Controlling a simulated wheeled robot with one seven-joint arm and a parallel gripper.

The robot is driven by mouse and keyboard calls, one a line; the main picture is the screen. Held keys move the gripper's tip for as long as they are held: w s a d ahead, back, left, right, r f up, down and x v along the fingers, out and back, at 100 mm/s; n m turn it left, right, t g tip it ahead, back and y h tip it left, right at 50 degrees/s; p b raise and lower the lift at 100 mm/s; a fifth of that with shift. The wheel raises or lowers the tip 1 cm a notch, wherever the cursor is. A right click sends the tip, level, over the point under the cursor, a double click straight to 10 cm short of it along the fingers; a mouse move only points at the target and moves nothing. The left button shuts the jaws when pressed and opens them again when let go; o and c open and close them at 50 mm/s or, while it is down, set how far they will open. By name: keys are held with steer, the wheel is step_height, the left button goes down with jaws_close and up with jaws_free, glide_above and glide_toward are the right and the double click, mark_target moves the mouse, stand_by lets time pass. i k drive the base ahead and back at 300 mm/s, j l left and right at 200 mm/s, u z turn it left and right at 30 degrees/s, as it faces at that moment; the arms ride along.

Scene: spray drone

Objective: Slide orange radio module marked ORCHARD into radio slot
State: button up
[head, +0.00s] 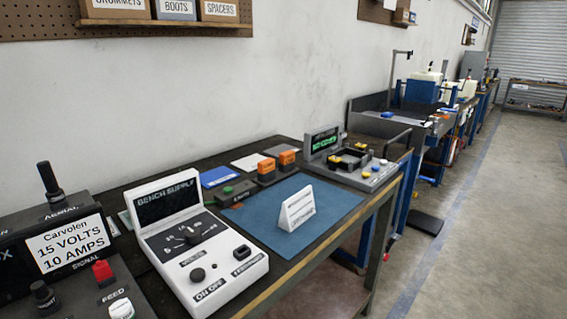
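Two orange modules stand close together at the back of the near bench, a left one (266,167) and a right one (287,157). Both have dark lower parts and small labels too small to read, so I cannot tell which is marked ORCHARD. To their right is a grey console (372,181) with a green-lit screen (325,141) and a dark recessed frame with yellow pieces (350,157). I cannot tell whether this frame holds the radio slot. My gripper is not in view.
A blue mat (322,210) carries a white folded card (296,208). A white bench supply (200,245) stands in front left, beside a black unit labelled Carvolen (30,260). Blue and white flat pieces lie at the back. The floor (460,260) at right is clear.

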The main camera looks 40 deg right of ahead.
mark_target(265, 165)
steer(key=k+l, duration=0.1)
steer(key=l, duration=0.4)
steer(key=k+l, duration=0.1)
steer(key=l, duration=0.95)
steer(key=k+l, duration=0.15)
steer(key=l, duration=0.4)
